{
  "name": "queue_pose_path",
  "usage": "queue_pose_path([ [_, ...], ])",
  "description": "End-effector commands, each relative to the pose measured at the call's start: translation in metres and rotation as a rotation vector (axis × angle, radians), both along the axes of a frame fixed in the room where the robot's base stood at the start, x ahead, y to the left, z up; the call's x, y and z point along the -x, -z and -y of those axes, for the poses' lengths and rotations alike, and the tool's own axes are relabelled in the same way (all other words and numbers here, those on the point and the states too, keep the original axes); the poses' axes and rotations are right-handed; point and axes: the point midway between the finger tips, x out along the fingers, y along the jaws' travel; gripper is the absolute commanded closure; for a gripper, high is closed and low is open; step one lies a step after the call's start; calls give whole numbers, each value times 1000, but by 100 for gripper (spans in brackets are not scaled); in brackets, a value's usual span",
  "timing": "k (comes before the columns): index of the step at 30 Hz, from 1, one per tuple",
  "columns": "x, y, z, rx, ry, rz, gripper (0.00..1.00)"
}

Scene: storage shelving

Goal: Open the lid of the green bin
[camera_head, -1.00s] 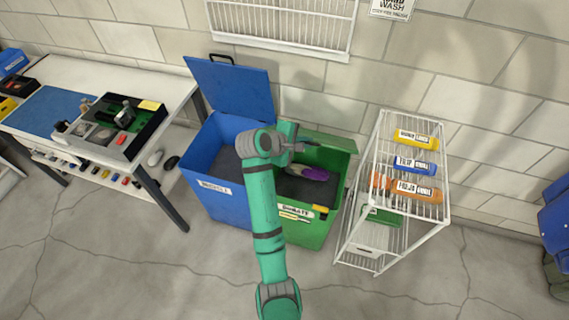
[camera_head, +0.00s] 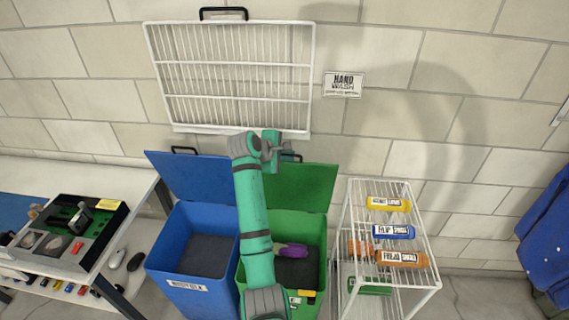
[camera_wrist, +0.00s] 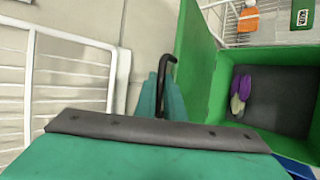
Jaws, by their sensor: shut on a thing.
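The green bin (camera_head: 312,233) stands right of the blue bin in the head view. Its green lid (camera_head: 306,187) is raised and leans back toward the wall, showing the dark inside. My gripper (camera_head: 285,155) is at the lid's top edge, shut on the lid's black handle, which is mostly hidden by my arm in the head view. In the wrist view the black handle (camera_wrist: 170,75) rises beside my gripper's finger (camera_wrist: 148,98), with the green lid (camera_wrist: 195,70) to its right. A purple object (camera_head: 291,250) lies inside the bin and also shows in the wrist view (camera_wrist: 243,85).
The blue bin (camera_head: 176,284) with its open blue lid (camera_head: 185,178) is on the left. A white wire rack (camera_head: 230,75) hangs on the wall close behind my gripper. A white wire shelf (camera_head: 412,228) with coloured bottles stands on the right.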

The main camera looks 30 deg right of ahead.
Motion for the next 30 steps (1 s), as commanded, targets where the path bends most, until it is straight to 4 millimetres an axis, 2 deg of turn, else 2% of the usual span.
queue_pose_path([
  [1, 0, 6, 2, -9, 1, -9, 100],
  [15, 0, 7, 5, -11, 1, -11, 100],
  [16, 0, 7, 5, -11, 1, -11, 84],
  [18, 0, 8, 4, -12, 1, -12, 72],
  [30, 1, 9, 2, -15, 0, -15, 72],
])
